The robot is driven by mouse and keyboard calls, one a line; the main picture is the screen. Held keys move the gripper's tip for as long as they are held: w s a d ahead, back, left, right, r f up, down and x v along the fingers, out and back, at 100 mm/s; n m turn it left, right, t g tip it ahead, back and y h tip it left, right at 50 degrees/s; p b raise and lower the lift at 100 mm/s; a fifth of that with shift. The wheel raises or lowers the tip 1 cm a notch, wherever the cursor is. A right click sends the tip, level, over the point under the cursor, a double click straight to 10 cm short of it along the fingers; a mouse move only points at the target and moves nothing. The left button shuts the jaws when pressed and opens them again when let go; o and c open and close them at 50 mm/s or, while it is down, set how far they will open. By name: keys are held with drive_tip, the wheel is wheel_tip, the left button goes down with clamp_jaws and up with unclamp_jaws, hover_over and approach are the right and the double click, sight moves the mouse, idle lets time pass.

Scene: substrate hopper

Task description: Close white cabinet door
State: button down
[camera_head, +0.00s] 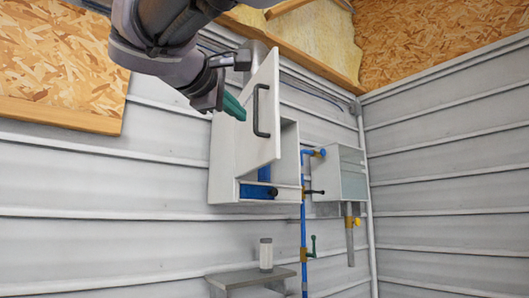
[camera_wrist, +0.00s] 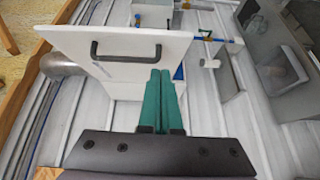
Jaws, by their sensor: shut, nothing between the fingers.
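The white cabinet (camera_head: 226,165) is fixed to the grey slatted wall in the head view. Its white door (camera_head: 254,130), with a black bar handle (camera_head: 262,110), stands partly open, and blue parts show inside. In the wrist view the door (camera_wrist: 120,60) and its handle (camera_wrist: 127,51) fill the upper middle. My gripper (camera_head: 234,107) with green fingers is shut and empty, beside the door's left edge in the head view. In the wrist view its fingertips (camera_wrist: 161,75) overlap the door's lower right part. I cannot tell whether they touch it.
A grey box (camera_head: 340,172) hangs on the wall right of the cabinet, with a blue pipe (camera_head: 303,220) and valves between them. A small shelf (camera_head: 250,277) below holds a white cylinder (camera_head: 266,254). A wooden panel (camera_head: 60,60) is at left.

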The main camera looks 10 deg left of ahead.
approach(272, 135)
drive_tip(key=w+a, duration=0.2)
drive_tip(key=w, duration=0.2)
drive_tip(key=shift+w+d+f+t, duration=0.15)
drive_tip(key=shift+w+d, duration=0.05)
drive_tip(key=shift+d, duration=0.4)
drive_tip(key=shift+w+d+f+t, duration=0.1)
drive_tip(key=shift+w+d+t, duration=0.05)
drive_tip(key=shift+d, duration=0.45)
drive_tip(key=shift+w+d, duration=0.2)
drive_tip(key=shift+w, duration=0.05)
drive_tip(key=shift+w+d, duration=0.15)
drive_tip(key=shift+d, duration=0.05)
